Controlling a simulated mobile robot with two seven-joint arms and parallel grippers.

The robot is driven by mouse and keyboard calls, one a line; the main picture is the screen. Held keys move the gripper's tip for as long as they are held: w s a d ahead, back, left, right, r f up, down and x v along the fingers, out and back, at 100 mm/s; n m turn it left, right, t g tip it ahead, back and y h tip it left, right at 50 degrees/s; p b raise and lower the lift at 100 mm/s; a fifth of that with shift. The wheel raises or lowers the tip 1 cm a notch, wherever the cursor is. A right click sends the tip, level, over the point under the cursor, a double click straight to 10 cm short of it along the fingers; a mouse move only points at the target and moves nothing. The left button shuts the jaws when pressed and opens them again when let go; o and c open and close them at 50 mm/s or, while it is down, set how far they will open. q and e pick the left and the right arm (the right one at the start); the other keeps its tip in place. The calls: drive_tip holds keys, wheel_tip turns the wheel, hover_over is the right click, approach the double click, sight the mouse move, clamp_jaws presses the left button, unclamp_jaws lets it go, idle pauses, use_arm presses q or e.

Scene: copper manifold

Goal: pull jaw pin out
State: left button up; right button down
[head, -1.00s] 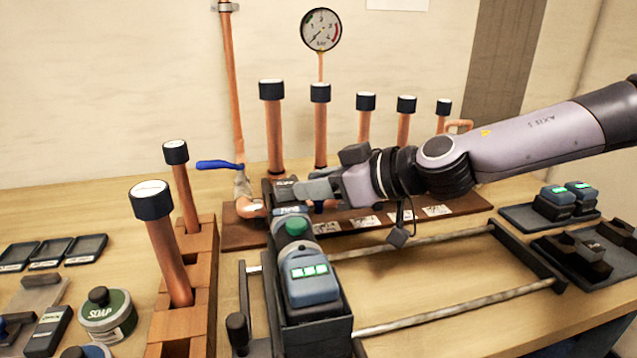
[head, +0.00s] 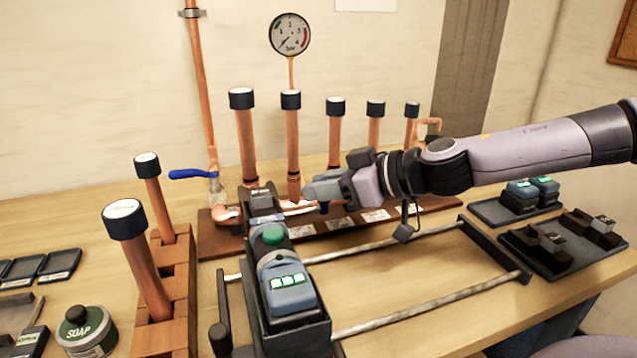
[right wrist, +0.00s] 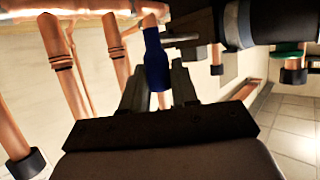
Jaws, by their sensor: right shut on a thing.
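The press tool (head: 285,290) lies in a dark cradle, with a green button, lit display and dark jaw head (head: 262,202). My right gripper (head: 310,193) is to the right of the jaw head, shut on the jaw pin by its blue grip (head: 323,208). In the right wrist view the blue grip (right wrist: 157,62) stands between the fingers of my gripper (right wrist: 158,88). A thin grey shank (right wrist: 181,38) points from it toward the dark tool head (right wrist: 225,22). I cannot tell whether its tip is still inside the jaw. My left gripper is not in view.
Copper pipes with black caps (head: 291,140) stand behind on a brown board (head: 215,240). A blue-handled valve (head: 192,174) is at left. Two metal rails (head: 430,305) run right of the cradle. Dark trays (head: 560,250) lie at far right.

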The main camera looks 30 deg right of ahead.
drive_tip(key=c, duration=0.9)
unclamp_jaws()
drive_tip(key=shift+c, duration=0.2)
drive_tip(key=shift+d, duration=0.1)
drive_tip(key=p+v, duration=0.3)
drive_tip(key=v, duration=0.4)
drive_tip(key=shift+s, duration=0.1)
